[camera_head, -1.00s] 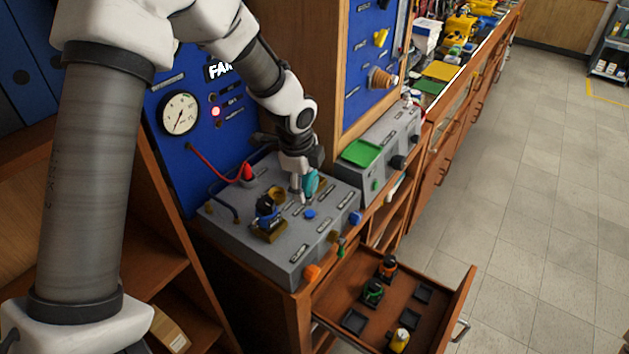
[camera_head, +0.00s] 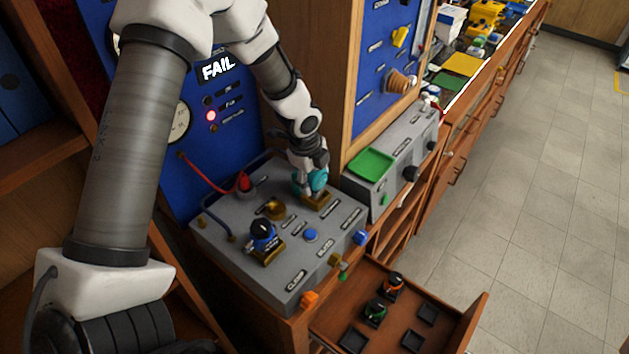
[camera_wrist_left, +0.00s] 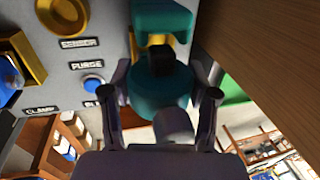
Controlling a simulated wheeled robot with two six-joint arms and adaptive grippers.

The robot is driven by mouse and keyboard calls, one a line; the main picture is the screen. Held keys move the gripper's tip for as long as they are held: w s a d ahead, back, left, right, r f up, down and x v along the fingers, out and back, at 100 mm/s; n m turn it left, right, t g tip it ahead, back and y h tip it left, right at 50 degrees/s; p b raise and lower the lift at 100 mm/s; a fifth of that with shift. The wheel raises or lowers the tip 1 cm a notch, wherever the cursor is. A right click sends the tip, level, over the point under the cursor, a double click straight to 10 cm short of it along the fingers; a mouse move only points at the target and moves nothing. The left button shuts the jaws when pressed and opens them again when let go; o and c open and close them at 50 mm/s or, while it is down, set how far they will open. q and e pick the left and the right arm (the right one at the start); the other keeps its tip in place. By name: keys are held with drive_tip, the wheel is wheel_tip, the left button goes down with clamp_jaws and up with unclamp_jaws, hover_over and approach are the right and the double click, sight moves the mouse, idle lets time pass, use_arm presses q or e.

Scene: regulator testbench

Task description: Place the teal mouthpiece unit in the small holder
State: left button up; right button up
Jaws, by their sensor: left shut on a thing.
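The teal mouthpiece unit (camera_head: 318,180) is between the fingers of my left gripper (camera_head: 311,186), which is shut on it. It stands over a small brass holder (camera_head: 318,201) on the grey bench top; whether it is seated or just above cannot be told. In the left wrist view the teal unit (camera_wrist_left: 160,92) fills the space between the fingers (camera_wrist_left: 160,108) and largely hides the holder. My right gripper is not in view.
A round brass cup (camera_head: 272,208) and a blue unit (camera_head: 263,235) in a brass holder are on the same grey console (camera_head: 225,240). A blue button (camera_head: 310,235) is near. The blue panel reads FAIL (camera_head: 218,68). An open drawer (camera_head: 395,318) holds green and orange units.

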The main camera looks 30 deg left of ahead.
use_arm(q)
drive_tip(key=x, duration=0.3)
drive_tip(key=shift+w+a, duration=0.15)
drive_tip(key=shift+a, duration=0.1)
drive_tip(key=shift+c, duration=0.7)
drive_tip(key=shift+d+r, duration=0.15)
drive_tip(key=shift+s, duration=0.3)
drive_tip(key=o, duration=1.5)
drive_tip(key=shift+o, duration=0.5)
drive_tip(key=shift+w+f, duration=0.2)
drive_tip(key=shift+f, duration=0.05)
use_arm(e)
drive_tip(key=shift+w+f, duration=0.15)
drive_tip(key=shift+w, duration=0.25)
use_arm(q)
drive_tip(key=shift+s+r, duration=0.1)
